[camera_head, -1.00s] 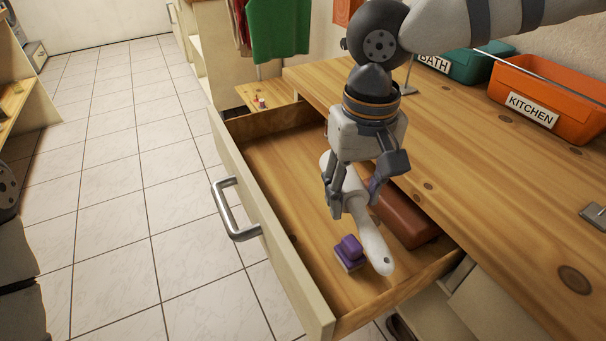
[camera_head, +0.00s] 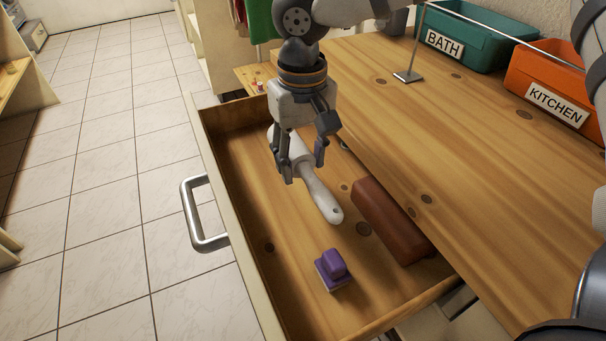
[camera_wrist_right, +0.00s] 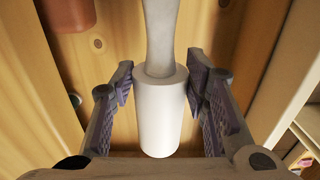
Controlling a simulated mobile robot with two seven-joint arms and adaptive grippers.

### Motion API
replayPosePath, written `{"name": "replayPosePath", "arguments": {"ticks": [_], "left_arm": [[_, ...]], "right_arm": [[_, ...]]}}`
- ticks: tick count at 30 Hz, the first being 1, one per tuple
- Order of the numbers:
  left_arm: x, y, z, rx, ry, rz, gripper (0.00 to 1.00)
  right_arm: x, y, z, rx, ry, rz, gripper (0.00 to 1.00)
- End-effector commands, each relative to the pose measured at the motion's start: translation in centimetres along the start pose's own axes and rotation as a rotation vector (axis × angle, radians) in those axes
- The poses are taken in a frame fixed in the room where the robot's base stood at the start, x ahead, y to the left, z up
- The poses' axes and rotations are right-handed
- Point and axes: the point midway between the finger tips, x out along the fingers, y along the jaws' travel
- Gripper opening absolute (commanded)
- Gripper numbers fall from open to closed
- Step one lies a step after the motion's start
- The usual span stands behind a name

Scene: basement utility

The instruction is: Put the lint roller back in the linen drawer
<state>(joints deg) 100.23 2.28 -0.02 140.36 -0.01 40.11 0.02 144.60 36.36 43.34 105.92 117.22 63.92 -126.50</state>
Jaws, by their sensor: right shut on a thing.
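The linen drawer (camera_head: 280,265) is pulled open below the wooden counter. My right gripper (camera_head: 302,170) is shut on the white lint roller (camera_head: 323,197), over the drawer's interior. In the head view, the roller's handle points toward the lower right, and the fingers partly hide its other end. In the right wrist view, the lint roller (camera_wrist_right: 160,118) lies between the two purple-padded fingers of the right gripper (camera_wrist_right: 163,92). I cannot tell whether the roller touches the drawer bottom. My left gripper is not in view.
A brown block (camera_head: 390,220) and a purple-handled brush-like item (camera_head: 332,268) lie in the drawer. The counter (camera_head: 440,150) overhangs its right side. Teal BATH (camera_head: 470,45) and orange KITCHEN (camera_head: 550,90) bins stand on it. The drawer bottom left of the brush is bare.

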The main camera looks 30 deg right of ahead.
Motion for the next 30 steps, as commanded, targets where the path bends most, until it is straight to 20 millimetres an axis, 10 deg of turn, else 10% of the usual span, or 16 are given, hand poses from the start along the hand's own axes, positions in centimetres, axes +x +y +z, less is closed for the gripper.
{"name": "replayPosePath", "arguments": {"ticks": [15, 26, 27, 30], "left_arm": [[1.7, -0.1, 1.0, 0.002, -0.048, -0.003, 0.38], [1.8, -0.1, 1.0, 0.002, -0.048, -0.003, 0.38], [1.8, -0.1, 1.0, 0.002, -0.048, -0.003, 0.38], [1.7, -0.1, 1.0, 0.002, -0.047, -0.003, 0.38]], "right_arm": [[7.8, 2.2, -3.0, -0.004, -0.004, 0.002, 0.11], [8.2, 2.2, -3.1, -0.002, -0.002, 0.001, 0.11], [8.1, 2.2, -3.1, -0.002, -0.001, 0.001, 0.50], [8.1, 2.2, -3.1, -0.002, -0.001, 0.001, 0.50]]}}
